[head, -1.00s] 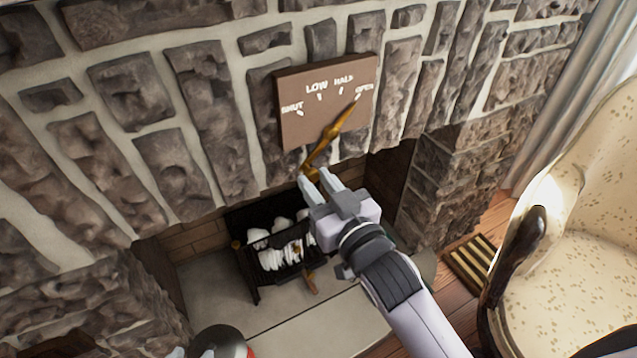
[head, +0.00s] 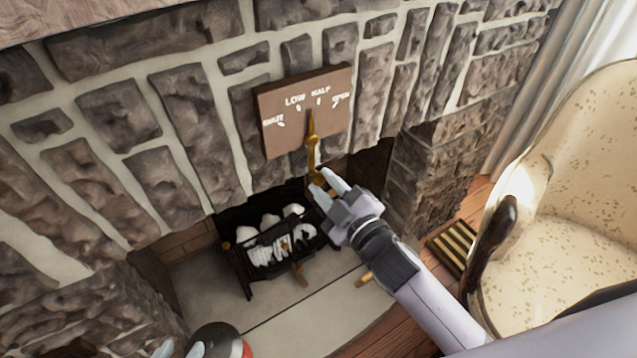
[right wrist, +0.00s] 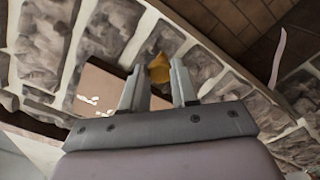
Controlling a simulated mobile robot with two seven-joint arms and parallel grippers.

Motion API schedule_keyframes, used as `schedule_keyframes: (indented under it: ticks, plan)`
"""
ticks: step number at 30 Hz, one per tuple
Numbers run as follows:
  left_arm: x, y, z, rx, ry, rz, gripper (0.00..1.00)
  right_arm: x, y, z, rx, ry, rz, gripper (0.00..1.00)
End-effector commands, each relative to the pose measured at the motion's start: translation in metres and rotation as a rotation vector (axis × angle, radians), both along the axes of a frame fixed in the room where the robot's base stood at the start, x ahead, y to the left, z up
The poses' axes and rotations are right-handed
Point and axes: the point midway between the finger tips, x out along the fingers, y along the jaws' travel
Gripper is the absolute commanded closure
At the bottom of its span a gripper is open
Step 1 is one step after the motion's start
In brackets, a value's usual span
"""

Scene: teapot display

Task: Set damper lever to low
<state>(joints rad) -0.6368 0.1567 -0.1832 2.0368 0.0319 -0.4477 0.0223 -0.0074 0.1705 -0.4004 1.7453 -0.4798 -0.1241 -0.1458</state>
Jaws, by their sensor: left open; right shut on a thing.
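The damper lever (head: 313,150) is a golden pointer in front of a brown plate (head: 277,137) marked SHUT, LOW, HALF and OPEN. Its tip stands between the LOW and HALF marks. My right gripper (head: 318,182) is shut on the lever's lower end, below the plate. In the right wrist view, a golden piece of the lever (right wrist: 159,68) shows at the fingertips, and the plate (right wrist: 97,88) is partly hidden by a finger. My left gripper (head: 181,349) is open at the bottom edge of the head view, mostly cut off.
A black grate (head: 237,272) with white logs stands in the fireplace below the lever. Rough stone wall surrounds the plate. A patterned armchair (head: 580,190) stands at the right, and a floor vent (head: 452,250) lies beside it.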

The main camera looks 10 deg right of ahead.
Motion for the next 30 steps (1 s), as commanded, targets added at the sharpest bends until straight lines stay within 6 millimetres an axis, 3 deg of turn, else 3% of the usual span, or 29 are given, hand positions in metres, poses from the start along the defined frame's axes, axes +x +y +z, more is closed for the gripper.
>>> schedule_keyframes:
  ticks: [12,30]
  plan:
    - [-0.001,0.000,0.004,-0.002,0.002,0.012,0.51,0.007,-0.016,0.004,-0.214,-0.081,-0.001,1.00]
    - [-0.003,0.003,0.004,0.005,0.004,0.010,0.51,0.008,-0.019,0.005,-0.254,-0.096,-0.002,1.00]
